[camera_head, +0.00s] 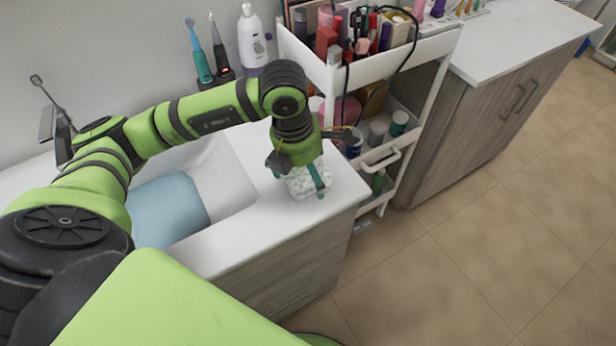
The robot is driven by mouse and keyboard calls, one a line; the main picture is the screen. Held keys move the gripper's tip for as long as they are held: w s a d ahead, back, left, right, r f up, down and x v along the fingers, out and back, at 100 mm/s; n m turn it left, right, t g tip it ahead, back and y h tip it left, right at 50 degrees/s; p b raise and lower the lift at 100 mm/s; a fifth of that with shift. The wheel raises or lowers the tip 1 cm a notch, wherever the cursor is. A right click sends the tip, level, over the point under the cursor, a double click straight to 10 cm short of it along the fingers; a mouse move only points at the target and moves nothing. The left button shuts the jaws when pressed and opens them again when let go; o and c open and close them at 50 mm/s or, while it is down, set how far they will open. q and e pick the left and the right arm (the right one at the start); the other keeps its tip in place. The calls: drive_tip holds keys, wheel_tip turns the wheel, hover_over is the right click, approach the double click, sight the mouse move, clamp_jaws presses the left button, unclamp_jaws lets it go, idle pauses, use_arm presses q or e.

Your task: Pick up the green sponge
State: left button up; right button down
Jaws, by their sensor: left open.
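My left gripper (299,178) points down over the right end of the white counter by the sink. Its jaws are open. A small pale block with green mottling (301,186) lies on the counter directly under and between the fingers. It may be the sponge, but the gripper hides part of it and I cannot tell for sure. I cannot tell whether the fingers touch it. No other sponge shows clearly. My right gripper is not in view.
A white cart (425,47) with cosmetics stands close to the right of my gripper. Electric toothbrushes (201,65) and a white bottle (252,38) stand behind my arm. The floor at right is clear.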

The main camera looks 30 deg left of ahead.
use_arm(q)
drive_tip(key=shift+f, duration=0.1)
idle(0.4)
drive_tip(key=c, duration=1.1)
drive_tip(key=shift+c, duration=0.2)
